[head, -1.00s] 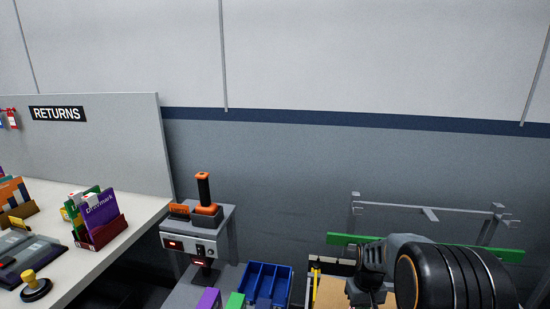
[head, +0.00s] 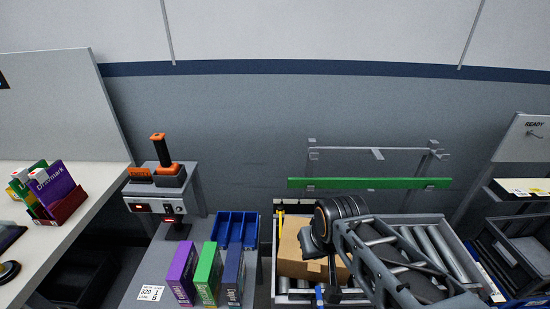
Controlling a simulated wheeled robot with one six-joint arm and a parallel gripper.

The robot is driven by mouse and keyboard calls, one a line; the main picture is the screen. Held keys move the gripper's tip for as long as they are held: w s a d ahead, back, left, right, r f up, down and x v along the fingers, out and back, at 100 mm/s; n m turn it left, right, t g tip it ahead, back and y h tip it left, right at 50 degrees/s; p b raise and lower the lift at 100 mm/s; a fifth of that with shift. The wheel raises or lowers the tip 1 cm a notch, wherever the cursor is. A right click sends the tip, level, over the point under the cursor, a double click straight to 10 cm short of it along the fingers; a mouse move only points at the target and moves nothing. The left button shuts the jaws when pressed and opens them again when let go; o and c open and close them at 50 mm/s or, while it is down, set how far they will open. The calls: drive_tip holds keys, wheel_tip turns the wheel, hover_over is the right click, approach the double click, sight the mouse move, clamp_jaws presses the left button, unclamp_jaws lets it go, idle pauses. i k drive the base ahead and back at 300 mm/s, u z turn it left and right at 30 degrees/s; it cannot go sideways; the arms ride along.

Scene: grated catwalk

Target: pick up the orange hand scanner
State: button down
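The orange hand scanner (head: 159,150) appears to be the upright orange-and-black thing on top of a grey pedestal box (head: 162,190) at left. It has a black grip with an orange top end and an orange-and-black lower part, seated on a dark base. My gripper (head: 332,290) is at lower centre right, pointing down in front of a cardboard box, well to the right of the scanner and apart from it. Its fingers are small and dark, so I cannot tell their opening.
Purple, green and navy boxes (head: 207,275) stand on a grey surface beside a blue divided bin (head: 237,228). A cardboard box (head: 292,250) lies on a roller conveyor (head: 440,250) under my arm. A green rail (head: 370,184) runs behind. A white counter (head: 95,185) stands at left.

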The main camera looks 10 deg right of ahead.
sight(166, 167)
drive_tip(key=z, duration=0.4)
drive_tip(key=k, duration=0.4)
drive_tip(key=u, duration=2.4)
drive_tip(key=i, duration=0.95)
drive_tip(key=z, duration=0.3)
